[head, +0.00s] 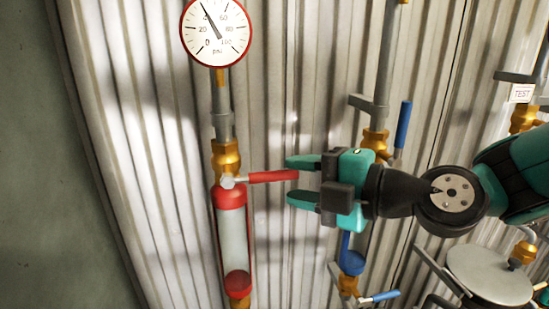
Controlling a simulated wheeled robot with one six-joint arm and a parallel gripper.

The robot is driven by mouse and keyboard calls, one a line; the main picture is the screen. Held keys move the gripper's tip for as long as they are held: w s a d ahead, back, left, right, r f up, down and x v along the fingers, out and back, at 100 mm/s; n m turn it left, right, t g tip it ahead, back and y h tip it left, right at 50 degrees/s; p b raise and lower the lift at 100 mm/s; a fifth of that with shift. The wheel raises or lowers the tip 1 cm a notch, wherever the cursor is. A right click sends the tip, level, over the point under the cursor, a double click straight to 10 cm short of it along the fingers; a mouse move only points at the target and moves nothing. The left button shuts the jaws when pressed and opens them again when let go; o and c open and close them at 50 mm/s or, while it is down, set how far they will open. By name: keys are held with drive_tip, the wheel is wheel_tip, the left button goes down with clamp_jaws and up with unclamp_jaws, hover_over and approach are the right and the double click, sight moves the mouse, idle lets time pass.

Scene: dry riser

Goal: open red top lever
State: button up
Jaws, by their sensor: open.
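The red lever (273,176) sticks out to the right from a grey pivot on the brass valve (226,158), at the top of a red-ended sight glass (233,240). It lies roughly level in the picture. My gripper (302,180) comes in from the right, with its two teal fingers open. The fingertips are at the lever's right end, one above it and one below. Whether the lever's tip is between the fingers in depth, or touches either one, I cannot tell.
A round pressure gauge (216,31) sits above the valve on the same pipe. A blue lever (403,125) stands upright just above my gripper, and another blue lever (380,297) is below. A corrugated wall (130,130) is behind. Pipes and a TEST tag (522,93) are at right.

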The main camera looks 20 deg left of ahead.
sight(280, 177)
drive_tip(key=shift+p+x, duration=0.75)
drive_tip(key=shift+x, duration=1.6)
drive_tip(key=shift+c, duration=0.3)
clamp_jaws()
